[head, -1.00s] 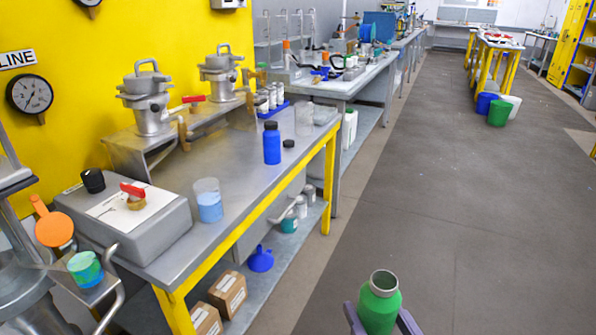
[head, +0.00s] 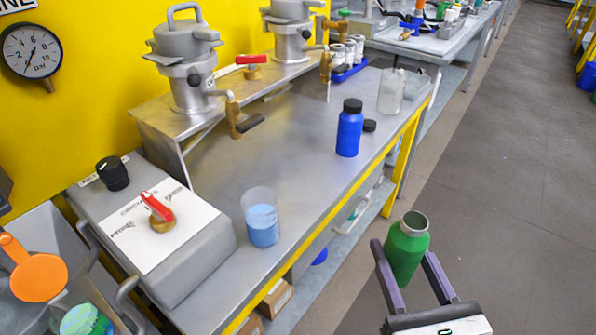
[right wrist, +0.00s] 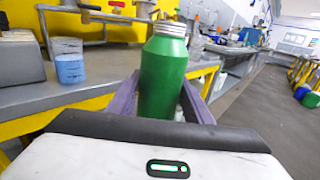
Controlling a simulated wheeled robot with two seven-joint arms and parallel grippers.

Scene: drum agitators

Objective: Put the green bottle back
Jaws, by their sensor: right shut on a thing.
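The green bottle (head: 406,252) is open at the top, with a bare metal neck, and is close to upright. My right gripper (head: 402,250) is shut on it and holds it in the air over the floor, to the right of the workbench. In the right wrist view the green bottle (right wrist: 163,72) stands between the two purple fingers of the gripper (right wrist: 160,95). My left gripper is not in the head view.
The steel workbench (head: 310,170) has a yellow front edge. On it stand a blue bottle (head: 349,128), a black cap (head: 369,126), a beaker of blue liquid (head: 262,220), a clear container (head: 391,92) and a grey control box (head: 180,245). Bare bench top lies between them.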

